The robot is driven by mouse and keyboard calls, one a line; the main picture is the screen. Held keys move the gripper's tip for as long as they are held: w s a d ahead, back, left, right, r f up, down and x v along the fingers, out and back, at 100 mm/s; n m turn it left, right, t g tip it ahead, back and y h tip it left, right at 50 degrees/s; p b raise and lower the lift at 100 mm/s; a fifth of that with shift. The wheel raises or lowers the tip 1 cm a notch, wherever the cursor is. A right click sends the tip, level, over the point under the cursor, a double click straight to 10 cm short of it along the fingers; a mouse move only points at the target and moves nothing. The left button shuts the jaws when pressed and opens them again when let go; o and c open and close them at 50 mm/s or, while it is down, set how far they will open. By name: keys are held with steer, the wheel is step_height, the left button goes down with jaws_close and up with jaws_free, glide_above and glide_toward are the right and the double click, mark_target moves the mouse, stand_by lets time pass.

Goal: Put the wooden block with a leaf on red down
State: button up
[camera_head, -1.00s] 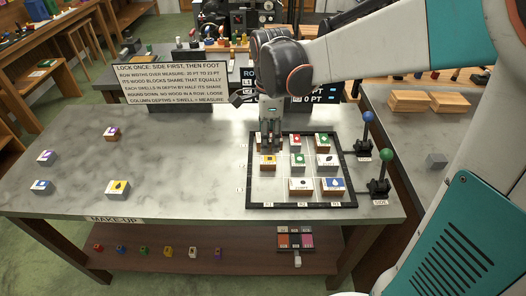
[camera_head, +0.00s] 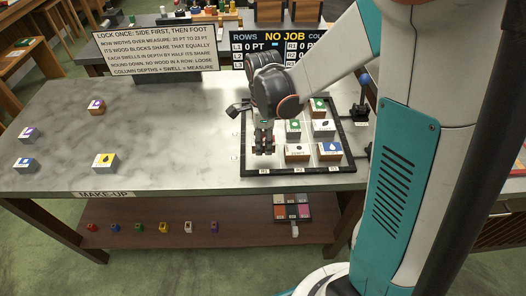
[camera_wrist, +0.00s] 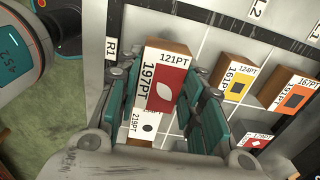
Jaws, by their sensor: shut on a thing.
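My gripper (camera_wrist: 165,100) is shut on a wooden block (camera_wrist: 166,88) in the wrist view. In the head view my gripper (camera_head: 264,146) is over the left part of the black-framed tray (camera_head: 300,172), and I cannot make out the held block there. Another block (camera_wrist: 143,127), marked "219PT" with a dark dot, shows close below the held one. Whether the held block touches the tray is hidden.
A yellow-faced block (camera_wrist: 237,80), an orange-faced block (camera_wrist: 294,97) and a red-faced block (camera_wrist: 257,141) stand near the gripper. In the head view a blue-faced block (camera_head: 329,151) and several others fill tray cells. A yellow block (camera_head: 104,162) sits on the open tabletop left.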

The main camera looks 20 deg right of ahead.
mark_target(263, 157)
steer(key=shift+f+b, duration=0.65)
steer(key=shift+f, duration=1.5)
steer(key=shift+f, duration=0.2)
steer(key=o, duration=1.1)
steer(key=shift+c, duration=0.2)
steer(key=shift+r, duration=0.1)
